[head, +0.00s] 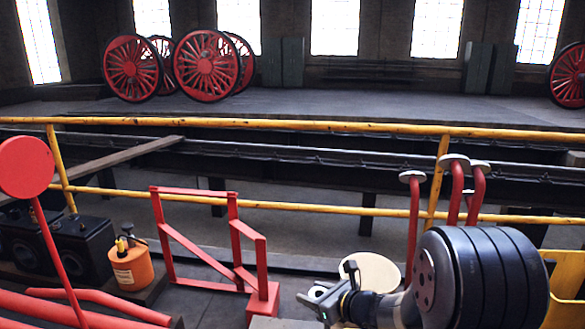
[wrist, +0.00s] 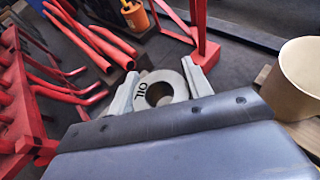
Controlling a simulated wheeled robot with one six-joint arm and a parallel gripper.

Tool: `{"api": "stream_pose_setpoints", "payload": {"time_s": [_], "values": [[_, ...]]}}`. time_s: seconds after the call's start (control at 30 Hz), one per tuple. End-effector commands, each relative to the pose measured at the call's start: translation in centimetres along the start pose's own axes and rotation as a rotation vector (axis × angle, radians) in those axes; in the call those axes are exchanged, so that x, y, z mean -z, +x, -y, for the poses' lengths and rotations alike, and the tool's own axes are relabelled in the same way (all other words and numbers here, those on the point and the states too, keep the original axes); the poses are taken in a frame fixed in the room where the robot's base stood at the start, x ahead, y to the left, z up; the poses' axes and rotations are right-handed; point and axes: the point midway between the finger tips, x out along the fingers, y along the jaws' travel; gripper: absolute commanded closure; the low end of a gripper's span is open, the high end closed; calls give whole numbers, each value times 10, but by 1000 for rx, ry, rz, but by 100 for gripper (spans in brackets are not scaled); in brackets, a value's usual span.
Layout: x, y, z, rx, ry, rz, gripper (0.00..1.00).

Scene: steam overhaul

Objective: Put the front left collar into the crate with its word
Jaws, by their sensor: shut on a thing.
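A pale grey ring-shaped collar with the word OIL on its face (wrist: 176,82) is held between the two light grey fingers of my gripper (wrist: 160,88) in the wrist view. The collar's open hole faces the wrist camera. In the head view my gripper (head: 332,298) is at the lower middle, with the pale collar (head: 317,291) at its tip, small and partly hidden. I see no crate that I can read a word on. A yellow container (head: 566,275) is cut off at the right edge of the head view, partly behind my arm.
A round cream tub (head: 370,271) stands just beyond my gripper; it also shows in the wrist view (wrist: 300,75). A red frame (head: 195,240), an orange oil can (head: 130,268) and red pipes (head: 90,300) are to the left. Yellow railings (head: 300,125) cross behind.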

Motion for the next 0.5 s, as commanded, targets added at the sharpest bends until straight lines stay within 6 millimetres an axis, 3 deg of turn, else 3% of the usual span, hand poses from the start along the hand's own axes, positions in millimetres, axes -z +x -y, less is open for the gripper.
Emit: {"api": "stream_pose_setpoints", "payload": {"time_s": [0.2, 0.5], "values": [[19, -32, 31, 197, 82, 1, 91], [49, -73, 56, 408, 170, 1, 91]]}}
